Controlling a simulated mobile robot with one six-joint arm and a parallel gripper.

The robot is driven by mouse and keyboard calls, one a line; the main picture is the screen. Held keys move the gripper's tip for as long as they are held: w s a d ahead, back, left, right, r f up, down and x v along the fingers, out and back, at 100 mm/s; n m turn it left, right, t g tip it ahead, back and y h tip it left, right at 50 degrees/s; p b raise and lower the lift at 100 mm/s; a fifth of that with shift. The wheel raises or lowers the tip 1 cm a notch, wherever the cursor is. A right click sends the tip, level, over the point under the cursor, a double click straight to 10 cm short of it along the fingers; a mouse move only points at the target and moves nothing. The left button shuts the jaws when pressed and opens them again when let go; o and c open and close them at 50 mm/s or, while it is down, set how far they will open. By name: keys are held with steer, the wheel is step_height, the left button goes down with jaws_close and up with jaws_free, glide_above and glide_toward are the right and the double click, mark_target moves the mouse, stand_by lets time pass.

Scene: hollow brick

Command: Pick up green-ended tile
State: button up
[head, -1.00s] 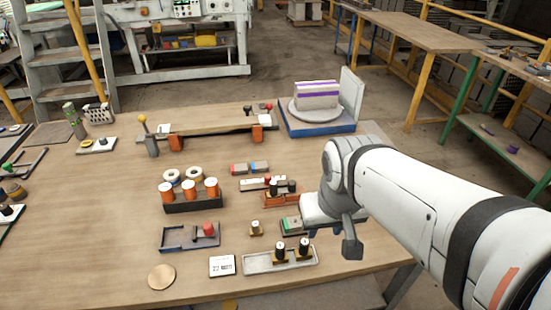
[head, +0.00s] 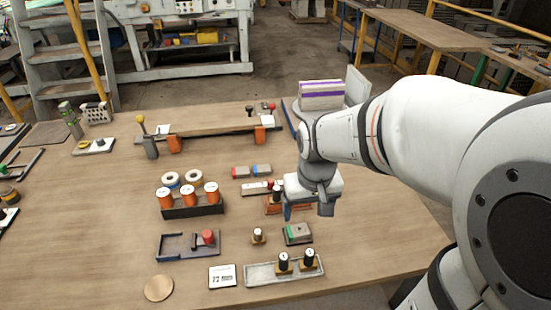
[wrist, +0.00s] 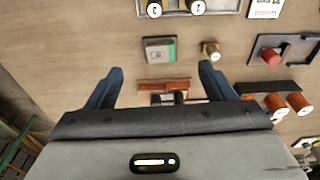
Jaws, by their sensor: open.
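My gripper (head: 306,211) is open and empty, above the table and apart from the tile. In the wrist view, my gripper's blue fingers (wrist: 161,70) stand wide apart, with an orange rack (wrist: 166,85) showing between them. In the head view, my gripper partly hides that rack (head: 274,208).
A small brass piece with a white top (head: 258,236) stands left of the tile. The grey tray (head: 270,273) holds two black pegs in front. A dark rack (head: 192,209) with orange spools stands left. Bare table lies to the right.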

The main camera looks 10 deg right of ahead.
mark_target(299, 231)
steer(key=shift+o, duration=0.2)
steer(key=shift+g, duration=0.6)
steer(key=w+f, duration=0.3)
steer(key=f, duration=0.2)
steer(key=w+f, duration=0.2)
steer(key=f, duration=0.1)
steer(key=shift+w+a+b, duration=0.2)
steer(key=shift+w+b, duration=0.15)
steer(key=f, duration=0.7)
steer(key=shift+d+f, duration=0.25)
steer(key=shift+f, duration=0.15)
steer(key=c, duration=1.1)
steer(key=shift+r, duration=0.1)
